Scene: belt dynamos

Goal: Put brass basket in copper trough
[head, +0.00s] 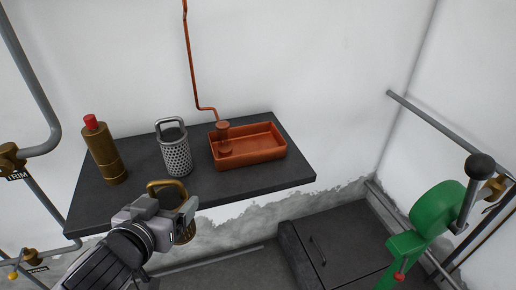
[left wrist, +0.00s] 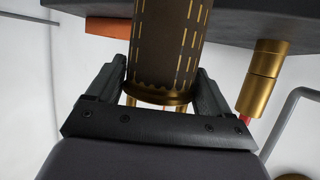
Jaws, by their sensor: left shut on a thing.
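The brass basket (head: 187,235), with its looped brass handle, is held by my left gripper (head: 182,212) in front of the shelf's front edge. The gripper hides much of it in the head view. In the left wrist view the slotted basket (left wrist: 165,45) stands between the two fingers of my left gripper (left wrist: 160,82), which is shut on it. The copper trough (head: 268,151) sits on the shelf, up and right of the gripper; a copper fitting stands inside its left end. A part of the trough (left wrist: 108,27) shows in the left wrist view. My right gripper is not in view.
A silver perforated basket (head: 177,158) stands on the dark shelf (head: 270,177), left of the trough. A brass bottle with a red cap (head: 105,153) stands farther left. A copper pipe (head: 189,60) runs down the wall. A green lever machine (head: 436,212) is at right.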

